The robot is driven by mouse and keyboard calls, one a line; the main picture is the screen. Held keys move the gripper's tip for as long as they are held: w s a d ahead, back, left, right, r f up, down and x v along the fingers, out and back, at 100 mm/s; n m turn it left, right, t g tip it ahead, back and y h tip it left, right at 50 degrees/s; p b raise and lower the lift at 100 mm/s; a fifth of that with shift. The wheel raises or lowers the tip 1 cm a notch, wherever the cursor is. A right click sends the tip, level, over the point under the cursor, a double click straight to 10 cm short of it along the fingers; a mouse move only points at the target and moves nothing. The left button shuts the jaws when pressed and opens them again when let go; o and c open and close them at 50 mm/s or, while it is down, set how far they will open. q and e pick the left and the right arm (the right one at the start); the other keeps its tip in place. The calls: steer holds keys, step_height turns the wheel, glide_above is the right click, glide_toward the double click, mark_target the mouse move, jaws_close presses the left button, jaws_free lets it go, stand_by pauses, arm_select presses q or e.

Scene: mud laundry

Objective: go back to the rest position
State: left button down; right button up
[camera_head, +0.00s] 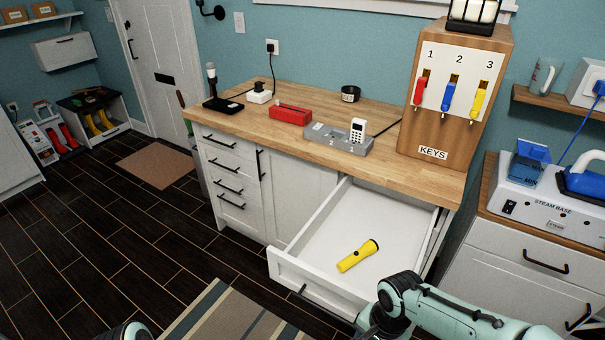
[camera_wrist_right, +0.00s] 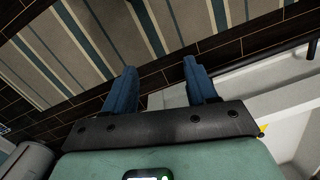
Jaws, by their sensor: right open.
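My right arm comes in at the lower right of the head view; its gripper is hidden there. In the right wrist view my right gripper (camera_wrist_right: 160,88) shows two blue fingers spread apart with nothing between them. It is over the floor by the striped rug (camera_wrist_right: 110,45), beside the front of the open drawer. My left gripper is not in view; only a small part of my left arm shows at the bottom edge of the head view.
The white drawer (camera_head: 305,278) stands open with a yellow flashlight (camera_head: 358,255) in it. The wooden counter (camera_head: 240,119) holds a red box (camera_head: 290,114), a grey holder (camera_head: 330,138) and the key cabinet (camera_head: 458,95). A steam base (camera_head: 545,205) stands at right.

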step_height(320, 180, down, 8)
steer(key=a+n+y+p, duration=0.1)
steer(key=a+n, duration=0.1)
arm_select(q)
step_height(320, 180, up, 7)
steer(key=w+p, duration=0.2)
steer(key=p, duration=0.3)
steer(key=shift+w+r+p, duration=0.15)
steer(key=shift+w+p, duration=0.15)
steer(key=shift+p, duration=0.05)
arm_select(e)
steer(key=s+f+n+y, duration=0.1)
steer(key=s+f+n, duration=0.2)
steer(key=s+f, duration=1.3)
steer(key=shift+s+f+y, duration=0.15)
steer(key=shift+f+y, duration=0.15)
steer(key=shift+f, duration=0.3)
